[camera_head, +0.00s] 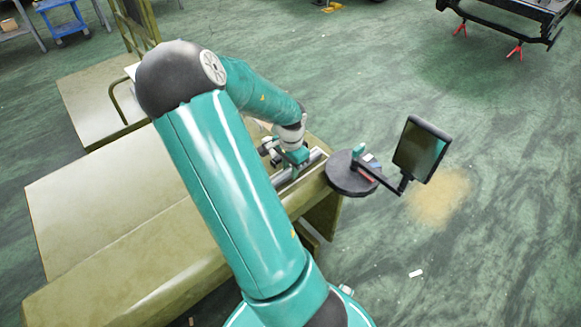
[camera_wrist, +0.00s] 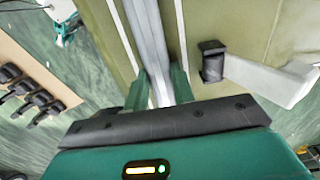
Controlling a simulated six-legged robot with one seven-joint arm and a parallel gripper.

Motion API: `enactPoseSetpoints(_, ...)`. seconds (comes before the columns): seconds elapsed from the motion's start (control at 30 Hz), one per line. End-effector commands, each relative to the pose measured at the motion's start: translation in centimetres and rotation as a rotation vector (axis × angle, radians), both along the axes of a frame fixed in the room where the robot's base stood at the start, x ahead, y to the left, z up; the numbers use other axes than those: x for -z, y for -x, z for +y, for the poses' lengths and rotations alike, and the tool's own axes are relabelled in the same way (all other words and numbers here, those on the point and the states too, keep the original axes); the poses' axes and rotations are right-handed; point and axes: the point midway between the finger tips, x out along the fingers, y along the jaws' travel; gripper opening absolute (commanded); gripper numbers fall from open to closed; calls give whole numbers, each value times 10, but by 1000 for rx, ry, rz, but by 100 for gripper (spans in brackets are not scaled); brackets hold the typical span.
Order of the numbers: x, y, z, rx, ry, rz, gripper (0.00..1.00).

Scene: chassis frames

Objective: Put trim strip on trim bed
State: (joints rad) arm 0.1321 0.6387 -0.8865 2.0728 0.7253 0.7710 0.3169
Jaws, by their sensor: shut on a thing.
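The trim strip (camera_wrist: 146,32) is a long, silver, ridged bar in the wrist view, running up from between my fingers. My gripper (camera_wrist: 158,88) is shut on it, with one green finger on each side. In the head view my gripper (camera_head: 296,158) is low over the right end of an olive bench, and a silver length of strip (camera_head: 302,172) shows just beside it. In the wrist view an olive surface (camera_wrist: 195,20) with pale lines lies beneath the strip. I cannot tell which part is the trim bed, or whether the strip touches the surface.
A grey bracket with a black end (camera_wrist: 212,62) lies right of the strip. A tan board with several black parts (camera_wrist: 35,85) is at left. In the head view, a round dark stand (camera_head: 345,178) and a screen (camera_head: 422,150) stand beyond the bench. Green floor is open at right.

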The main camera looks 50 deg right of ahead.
Motion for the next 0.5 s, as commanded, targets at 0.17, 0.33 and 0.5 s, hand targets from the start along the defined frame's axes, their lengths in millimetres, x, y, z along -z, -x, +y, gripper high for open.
enactPoseSetpoints(0.17, 3, 0, 0, 0, 0, 0, 0)
enactPoseSetpoints(0.33, 2, 0, 0, 0, 0, 0, 47)
enactPoseSetpoints(0.5, 2, 0, 0, 0, 0, 0, 47)
